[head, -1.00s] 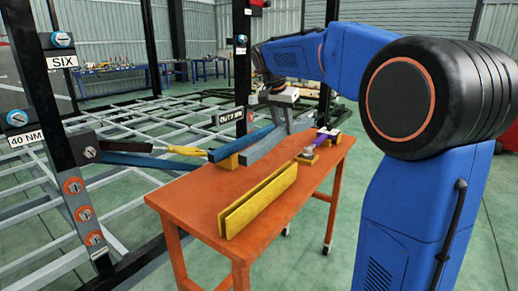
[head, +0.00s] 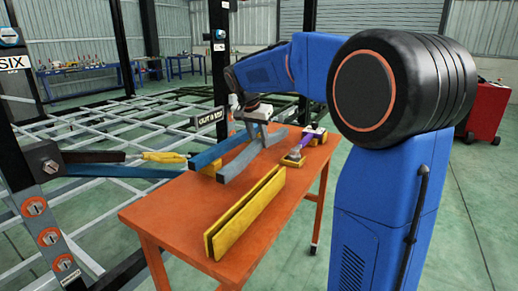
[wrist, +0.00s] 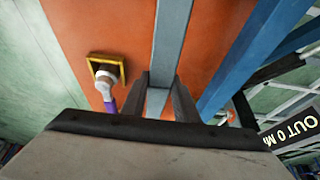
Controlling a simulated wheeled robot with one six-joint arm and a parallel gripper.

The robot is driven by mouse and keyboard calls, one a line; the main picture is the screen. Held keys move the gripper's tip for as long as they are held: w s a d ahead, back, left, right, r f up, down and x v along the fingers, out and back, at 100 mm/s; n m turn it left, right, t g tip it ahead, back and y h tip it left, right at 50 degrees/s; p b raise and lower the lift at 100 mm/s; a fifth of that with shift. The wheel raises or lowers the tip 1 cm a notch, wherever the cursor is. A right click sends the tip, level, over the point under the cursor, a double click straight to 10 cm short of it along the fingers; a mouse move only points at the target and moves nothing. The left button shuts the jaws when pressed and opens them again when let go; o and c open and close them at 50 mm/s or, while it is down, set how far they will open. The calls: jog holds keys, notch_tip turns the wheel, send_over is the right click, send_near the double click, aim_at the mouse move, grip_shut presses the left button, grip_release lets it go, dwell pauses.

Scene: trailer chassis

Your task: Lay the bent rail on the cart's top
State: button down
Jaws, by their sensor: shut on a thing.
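The bent rail (head: 245,157) is a grey bar over the orange cart's top (head: 170,212). My gripper (head: 257,118) is shut on it from above, near its far end. In the wrist view, the grey rail (wrist: 172,35) runs between the two fingers of my gripper (wrist: 160,90). The rail sits very low over the cart's top; I cannot tell whether it touches. A blue bar (head: 208,156) lies close along the rail's left side in the head view. The wrist body hides the rail's far end in the wrist view.
A yellow channel (head: 245,213) lies on the cart's near part. A dark post with an orange-ringed bracket (head: 40,215) and a metal frame stand to the left. The cart's near left corner is bare.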

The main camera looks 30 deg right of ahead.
aim_at(259, 148)
jog(key=shift+f, duration=1.55)
jog(key=c, duration=1.4)
grip_release()
jog(key=shift+f, duration=0.1)
jog(key=v, duration=1.2)
